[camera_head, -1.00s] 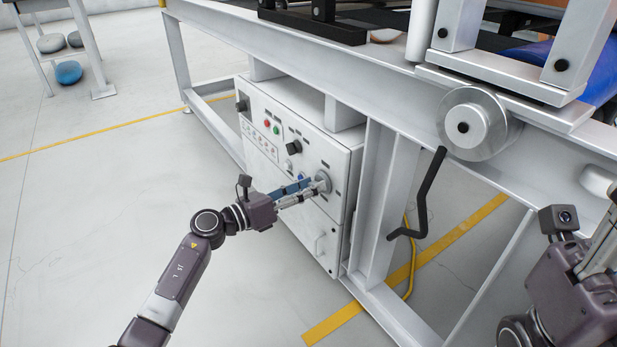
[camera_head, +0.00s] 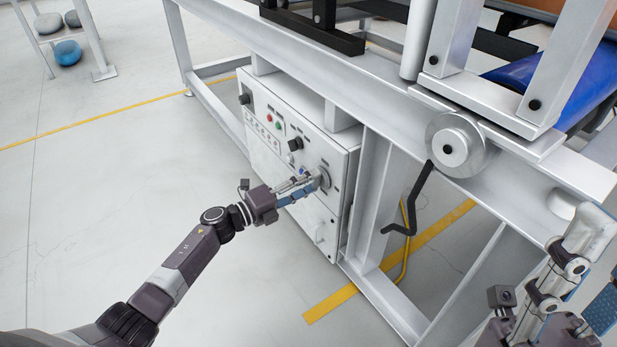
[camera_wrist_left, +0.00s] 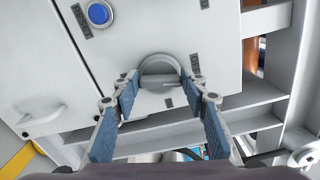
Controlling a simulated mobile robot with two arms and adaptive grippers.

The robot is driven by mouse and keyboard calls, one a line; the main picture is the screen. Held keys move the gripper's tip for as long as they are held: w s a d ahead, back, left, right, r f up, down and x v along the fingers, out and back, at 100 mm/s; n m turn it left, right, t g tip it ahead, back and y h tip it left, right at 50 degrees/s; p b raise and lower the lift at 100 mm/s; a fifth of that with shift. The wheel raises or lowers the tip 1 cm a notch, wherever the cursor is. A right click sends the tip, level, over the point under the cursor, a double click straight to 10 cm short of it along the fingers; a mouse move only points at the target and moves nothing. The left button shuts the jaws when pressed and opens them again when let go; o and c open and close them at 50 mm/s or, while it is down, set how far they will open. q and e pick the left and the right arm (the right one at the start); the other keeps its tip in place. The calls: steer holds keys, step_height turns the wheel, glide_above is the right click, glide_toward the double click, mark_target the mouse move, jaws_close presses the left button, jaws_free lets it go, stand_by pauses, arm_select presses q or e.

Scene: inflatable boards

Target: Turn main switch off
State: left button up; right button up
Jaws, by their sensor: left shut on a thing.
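The main switch is a round grey rotary knob (camera_head: 323,178) on the front of a white control cabinet (camera_head: 322,225) under the machine frame. In the left wrist view the knob (camera_wrist_left: 158,66) is at the upper middle, with a grip bar across it. My left gripper (camera_head: 312,185) reaches it from the left. Its blue-padded fingers (camera_wrist_left: 160,86) are shut on the knob, one on each side. The fingertips partly hide the knob in the head view. My right gripper (camera_head: 585,290) is at the lower right, away from the cabinet, partly cut off; its opening is unclear.
The cabinet also carries a black knob (camera_head: 295,144), red and green buttons, and a blue button (camera_wrist_left: 98,13). A black crank handle (camera_head: 412,205) hangs from the frame right of the cabinet. The floor left of the cabinet is clear.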

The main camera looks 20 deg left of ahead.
arm_select(q)
steer(key=shift+a+n+p, duration=0.1)
steer(key=shift+n+p, duration=0.5)
steer(key=shift+n, duration=0.6)
steer(key=shift+f, duration=0.1)
steer(key=o, duration=1.2)
steer(key=shift+c, duration=0.2)
steer(key=v, duration=1.2)
